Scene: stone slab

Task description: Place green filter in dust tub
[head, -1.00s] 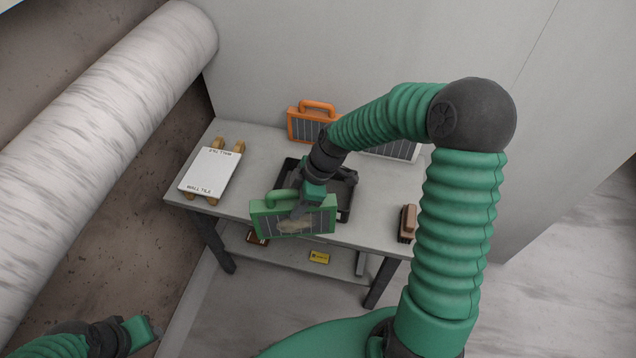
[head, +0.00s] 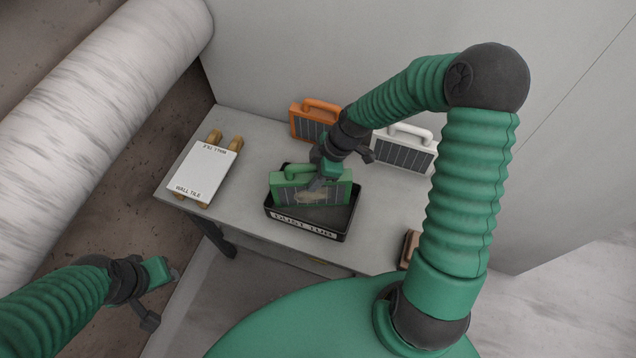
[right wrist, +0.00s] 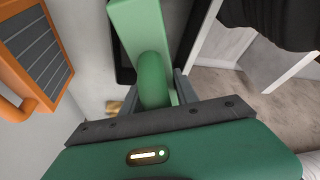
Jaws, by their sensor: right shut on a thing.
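The green filter (head: 297,187) is a flat panel with a green frame, a green handle and a dusty patch on its face. My right gripper (head: 318,182) is shut on it; the right wrist view shows the handle (right wrist: 152,80) between the fingers. The black dust tub (head: 303,226), labelled on its front wall, sits on the table. The filter stands upright over the tub, its lower edge within the tub's outline; I cannot tell if it touches the floor. My left gripper (head: 172,273) is at the lower left, away from the table, its fingers too small to judge.
An orange filter (head: 315,122) and a white filter (head: 404,151) stand at the back of the grey table (head: 255,135). A white wall tile (head: 204,172) lies on wooden blocks at the left. A brown brush-like object (head: 411,246) is at the right edge.

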